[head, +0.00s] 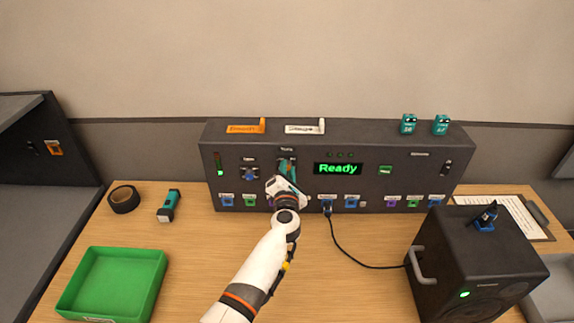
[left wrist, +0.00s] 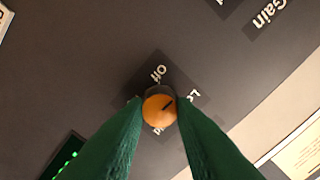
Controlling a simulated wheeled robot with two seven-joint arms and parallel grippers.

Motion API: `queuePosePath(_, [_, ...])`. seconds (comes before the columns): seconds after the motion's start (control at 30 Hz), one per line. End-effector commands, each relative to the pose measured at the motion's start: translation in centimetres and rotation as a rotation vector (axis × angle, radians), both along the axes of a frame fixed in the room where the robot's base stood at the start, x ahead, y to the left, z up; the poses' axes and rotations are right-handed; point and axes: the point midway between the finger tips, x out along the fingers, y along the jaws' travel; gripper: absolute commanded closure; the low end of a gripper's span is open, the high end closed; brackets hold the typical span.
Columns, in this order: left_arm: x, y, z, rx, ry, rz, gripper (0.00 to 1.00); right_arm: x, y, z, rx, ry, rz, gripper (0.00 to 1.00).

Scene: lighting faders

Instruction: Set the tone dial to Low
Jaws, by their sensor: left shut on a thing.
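The tone dial is an orange round knob (left wrist: 159,109) with a dark pointer line, in the middle of the left wrist view. The labels around it read "Off" (left wrist: 158,73) and, partly covered, "Lo" (left wrist: 192,97); a further label below is mostly hidden. The pointer line aims up and right, roughly toward the "Lo" label. My left gripper (head: 287,168) is at the panel below the Tone label, its green fingers shut on the knob from both sides. My right gripper is not in view.
The dark console (head: 400,150) has a green "Ready" display (head: 338,169), another knob (head: 249,174) left of the gripper and a row of sockets below. A black speaker (head: 470,265) stands front right, its cable crossing the table. A green tray (head: 112,285) lies front left.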

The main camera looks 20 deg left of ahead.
Motion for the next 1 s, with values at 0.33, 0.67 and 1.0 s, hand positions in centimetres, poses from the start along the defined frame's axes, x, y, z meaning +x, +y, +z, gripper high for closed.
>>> queuePosePath(0.33, [0.0,-0.1,0.1,0.314,0.094,-0.002,0.99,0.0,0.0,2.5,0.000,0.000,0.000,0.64])
queuePosePath(0.67, [0.0,-0.2,-0.1,0.558,0.163,-0.003,0.99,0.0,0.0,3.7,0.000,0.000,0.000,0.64])
queuePosePath(1.0, [0.0,-0.1,-0.3,0.686,0.200,-0.002,0.99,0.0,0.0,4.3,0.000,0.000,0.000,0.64])
